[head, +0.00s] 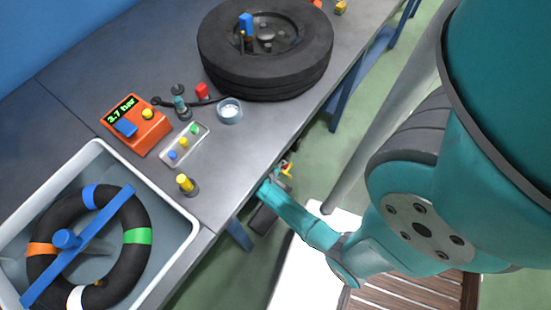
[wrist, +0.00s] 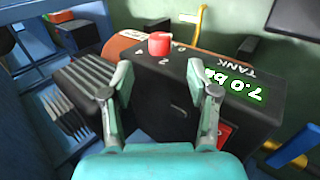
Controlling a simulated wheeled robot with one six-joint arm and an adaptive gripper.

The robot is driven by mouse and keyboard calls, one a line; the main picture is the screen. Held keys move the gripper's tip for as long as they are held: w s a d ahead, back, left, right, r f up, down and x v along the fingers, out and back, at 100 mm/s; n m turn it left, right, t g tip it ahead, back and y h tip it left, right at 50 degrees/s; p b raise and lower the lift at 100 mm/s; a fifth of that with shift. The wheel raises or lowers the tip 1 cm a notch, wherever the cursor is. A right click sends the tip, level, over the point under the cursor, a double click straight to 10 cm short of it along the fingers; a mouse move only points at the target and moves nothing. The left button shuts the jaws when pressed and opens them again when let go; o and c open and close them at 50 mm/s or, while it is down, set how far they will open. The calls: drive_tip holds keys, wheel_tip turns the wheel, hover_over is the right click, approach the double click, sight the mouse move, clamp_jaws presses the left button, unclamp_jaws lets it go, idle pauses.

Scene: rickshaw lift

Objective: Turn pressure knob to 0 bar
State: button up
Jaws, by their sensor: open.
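The red knob (wrist: 160,44) sits on top of a black panel box (wrist: 250,110) in the wrist view. White scale marks around it include what looks like 0 and 2. A green display marked TANK (wrist: 240,88) on the box reads 7.0 bar. My gripper (wrist: 166,80) is open and empty, with its two teal fingers on either side of the box's near face, short of the knob. I see no contact with the knob. In the head view my own wrist hides most of this area beside the table edge.
The workbench (head: 120,55) carries an orange gauge box (head: 137,125), a small parts tray (head: 185,144), a tyre (head: 265,45) and a grey tub (head: 185,228) holding a ring. A red box (wrist: 222,134) and yellow bar (wrist: 198,25) lie near my gripper.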

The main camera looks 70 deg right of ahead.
drive_tip(key=shift+v, duration=2)
